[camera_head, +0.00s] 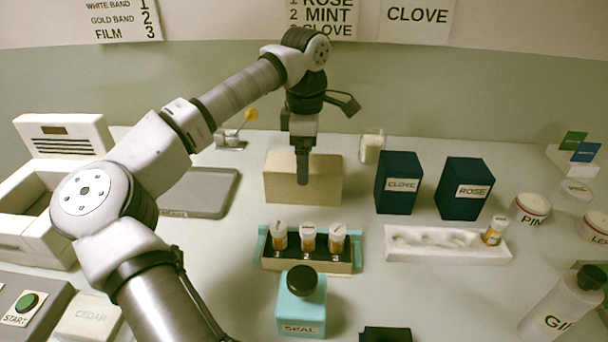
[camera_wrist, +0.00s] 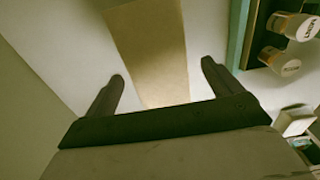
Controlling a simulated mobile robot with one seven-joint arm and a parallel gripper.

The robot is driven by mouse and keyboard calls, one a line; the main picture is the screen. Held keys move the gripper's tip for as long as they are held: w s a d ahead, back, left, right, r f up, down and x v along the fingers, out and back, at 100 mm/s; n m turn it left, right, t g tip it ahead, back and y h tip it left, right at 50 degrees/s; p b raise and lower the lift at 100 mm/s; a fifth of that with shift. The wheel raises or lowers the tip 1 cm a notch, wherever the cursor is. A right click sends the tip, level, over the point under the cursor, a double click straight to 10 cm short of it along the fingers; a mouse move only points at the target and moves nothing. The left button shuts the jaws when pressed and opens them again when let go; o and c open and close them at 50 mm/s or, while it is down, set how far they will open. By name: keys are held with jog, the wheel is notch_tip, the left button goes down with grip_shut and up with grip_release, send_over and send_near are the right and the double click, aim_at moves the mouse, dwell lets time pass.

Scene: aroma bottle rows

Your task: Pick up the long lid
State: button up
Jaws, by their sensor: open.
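The long lid (camera_head: 276,182) appears to be the tan, box-like block standing on the table behind the bottle rack. In the wrist view the long lid (camera_wrist: 150,45) is a tan strip running away from me between my fingers. My gripper (camera_head: 303,180) points down at the middle of it and hides part of its front. In the wrist view my gripper (camera_wrist: 162,72) is open and empty, with one finger on each side of the strip and a gap to each. I cannot tell how far the fingertips are above the table.
A teal-ended rack (camera_head: 262,246) with three small bottles stands in front, and a turquoise SEAL bottle (camera_head: 302,305) before it. Dark CLOVE (camera_head: 398,183) and ROSE (camera_head: 464,190) boxes and a white tray (camera_head: 420,245) are at right. A grey tray (camera_head: 205,193) lies left.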

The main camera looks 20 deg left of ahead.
notch_tip(320, 180, down, 5)
jog(key=shift+a+r+p, duration=0.1)
jog(key=shift+a+p, duration=0.05)
jog(key=shift+p, duration=0.3)
jog(key=c, duration=1.1)
jog(key=shift+w+r, duration=0.1)
